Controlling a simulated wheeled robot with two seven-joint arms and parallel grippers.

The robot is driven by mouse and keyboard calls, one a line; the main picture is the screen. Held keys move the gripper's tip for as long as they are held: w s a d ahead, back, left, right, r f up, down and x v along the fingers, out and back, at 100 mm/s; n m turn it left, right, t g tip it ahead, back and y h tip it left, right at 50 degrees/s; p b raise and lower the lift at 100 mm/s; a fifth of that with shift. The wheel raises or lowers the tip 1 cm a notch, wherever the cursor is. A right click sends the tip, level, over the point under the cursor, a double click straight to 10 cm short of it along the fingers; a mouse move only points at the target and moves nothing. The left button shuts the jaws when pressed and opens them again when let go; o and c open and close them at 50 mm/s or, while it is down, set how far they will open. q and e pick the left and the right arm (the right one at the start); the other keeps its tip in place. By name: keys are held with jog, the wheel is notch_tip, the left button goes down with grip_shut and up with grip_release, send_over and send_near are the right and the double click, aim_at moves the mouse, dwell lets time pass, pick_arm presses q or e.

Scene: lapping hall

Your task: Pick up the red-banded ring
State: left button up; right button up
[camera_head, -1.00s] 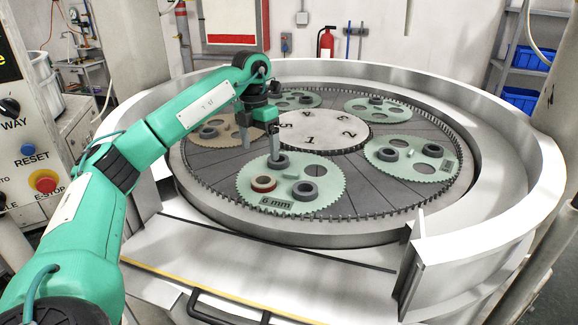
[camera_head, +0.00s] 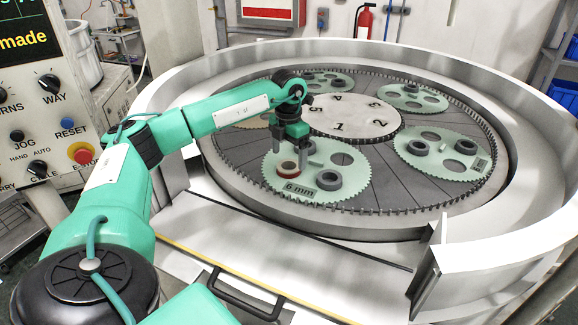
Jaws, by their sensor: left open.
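The red-banded ring (camera_head: 288,170) is a small tan ring with a red band. Another grey ring is partly hidden behind the gripper. My right gripper is not in view.
A central numbered plate (camera_head: 352,116) and other green carriers with grey rings, such as the right one (camera_head: 442,165), fill the lapping plate. A high pale rim (camera_head: 510,235) surrounds it. A control panel (camera_head: 60,110) stands at the left.

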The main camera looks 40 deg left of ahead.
pick_arm(q)
notch_tip(320, 180, down, 3)
jog(key=shift+w+a+f+p, duration=0.1)
jog(key=shift+w+p, duration=0.05)
jog(key=shift+p, duration=0.55)
jog(key=shift+f, duration=0.25)
jog(key=c, duration=1.2)
jog(key=shift+c, duration=0.2)
jog(key=shift+r, duration=0.2)
jog(key=shift+r, duration=0.25)
notch_tip(320, 180, up, 13)
jog(key=b, duration=0.5)
notch_tip(320, 180, up, 6)
jog(key=p, duration=0.2)
send_over(289, 161)
jog(key=s+d, duration=0.1)
jog(key=s, duration=0.1)
jog(key=shift+w+d+r, duration=0.1)
jog(key=shift+w+d, duration=0.1)
